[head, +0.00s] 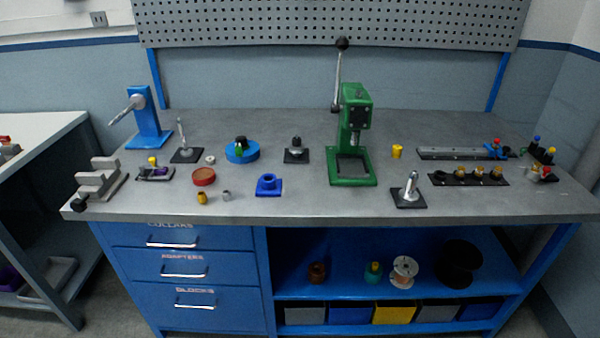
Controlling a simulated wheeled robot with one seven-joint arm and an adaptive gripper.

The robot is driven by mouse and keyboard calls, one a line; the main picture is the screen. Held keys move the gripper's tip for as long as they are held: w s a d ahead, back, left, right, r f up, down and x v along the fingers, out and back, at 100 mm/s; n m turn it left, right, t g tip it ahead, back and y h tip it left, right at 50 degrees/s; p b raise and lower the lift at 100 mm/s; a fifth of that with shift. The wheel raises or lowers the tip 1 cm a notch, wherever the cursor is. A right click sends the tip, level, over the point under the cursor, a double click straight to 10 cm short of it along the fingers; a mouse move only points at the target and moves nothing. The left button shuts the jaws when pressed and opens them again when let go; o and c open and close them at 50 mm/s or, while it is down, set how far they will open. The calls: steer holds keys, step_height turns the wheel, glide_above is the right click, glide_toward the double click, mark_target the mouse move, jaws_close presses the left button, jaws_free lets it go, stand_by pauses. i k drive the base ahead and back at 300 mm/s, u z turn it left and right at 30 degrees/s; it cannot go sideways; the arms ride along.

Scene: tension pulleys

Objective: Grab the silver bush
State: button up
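A small silver bush (226,195) stands on the grey workbench (330,206) near its front edge, left of the middle. It is a short grey cylinder. A gold bush (202,198) stands close to its left, apart from it. A blue flanged block (268,185) with a round hole sits to its right. A pale ring (210,160) lies farther back. My gripper is not in this view.
A red round dish (203,177) is just behind the two bushes. A green arbor press (352,140) stands right of the middle. A grey stepped block (100,180) and a blue stand (147,120) are on the left. The bench front near the silver bush is clear.

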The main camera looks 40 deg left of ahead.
mark_target(226, 193)
steer(key=z, duration=1.4)
steer(key=k, duration=2.35)
steer(key=u, duration=2.15)
steer(key=i, duration=0.4)
